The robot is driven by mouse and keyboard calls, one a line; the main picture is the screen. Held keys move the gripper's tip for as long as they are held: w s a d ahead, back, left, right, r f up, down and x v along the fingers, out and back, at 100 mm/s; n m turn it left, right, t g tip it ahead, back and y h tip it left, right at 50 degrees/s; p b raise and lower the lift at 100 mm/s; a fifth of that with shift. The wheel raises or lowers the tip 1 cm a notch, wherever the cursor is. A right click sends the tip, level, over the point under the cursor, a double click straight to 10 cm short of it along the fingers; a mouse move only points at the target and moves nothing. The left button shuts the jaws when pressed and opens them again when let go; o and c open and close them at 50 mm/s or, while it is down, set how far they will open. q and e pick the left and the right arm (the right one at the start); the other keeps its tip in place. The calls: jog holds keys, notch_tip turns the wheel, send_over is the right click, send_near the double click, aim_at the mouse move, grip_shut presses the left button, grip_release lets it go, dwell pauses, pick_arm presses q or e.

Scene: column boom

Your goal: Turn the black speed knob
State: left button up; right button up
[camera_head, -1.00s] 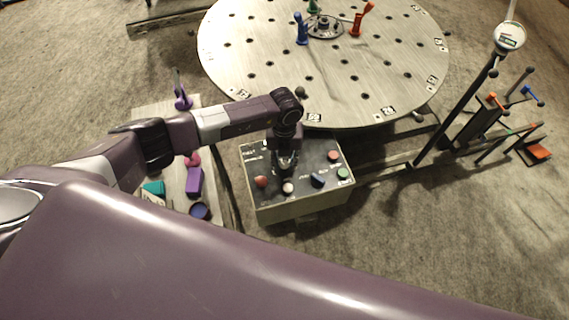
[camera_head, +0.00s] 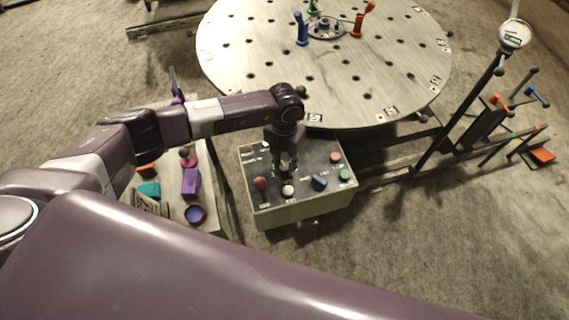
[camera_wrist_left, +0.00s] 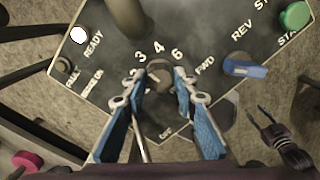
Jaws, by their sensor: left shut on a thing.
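The black speed knob (camera_wrist_left: 160,78) sits on the dark panel of the control box (camera_head: 300,210), beside the printed numbers. My left gripper (camera_wrist_left: 160,73) reaches down to the panel, its blue-padded fingers on both sides of the knob and shut on it. In the head view my left gripper (camera_head: 288,166) hides the knob. The knob's pointer mark cannot be read clearly.
A large round perforated table (camera_head: 330,85) stands behind. A side table (camera_head: 215,205) with small parts stands left. Floor is clear at right front.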

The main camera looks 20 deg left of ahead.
aim_at(284, 166)
pick_arm(q)
jog(key=o, duration=1.2)
jog(key=shift+c, duration=0.2)
pick_arm(e)
jog(key=shift+d, duration=0.15)
pick_arm(q)
jog(key=shift+r, duration=0.15)
notch_tip(284, 166, up, 12)
